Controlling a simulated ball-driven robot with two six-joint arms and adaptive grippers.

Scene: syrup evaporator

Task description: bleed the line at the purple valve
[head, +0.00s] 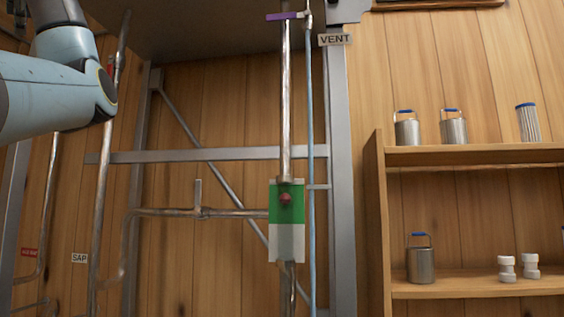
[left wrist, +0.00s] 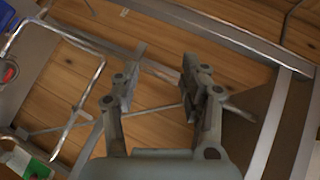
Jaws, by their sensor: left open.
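The purple valve (head: 284,16) is a flat purple lever at the top of the head view, set across the upright steel pipe (head: 286,100). A thin pale-blue line (head: 310,130) runs down beside this pipe, near a VENT sign (head: 334,39). My left arm enters at the upper left of the head view, well left of the valve; its fingers cannot be made out there. In the left wrist view my left gripper (left wrist: 158,75) is open, with nothing between its fingers. The purple valve cannot be made out in the left wrist view. My right gripper is not in view.
A green and white box (head: 287,239) with a red knob sits on the pipe below. A side pipe (head: 235,213) with a small upright lever joins it. Grey frame bars (head: 225,154) cross behind. A wooden shelf (head: 470,155) with cans stands at right. A SAP sign (head: 80,258) is lower left.

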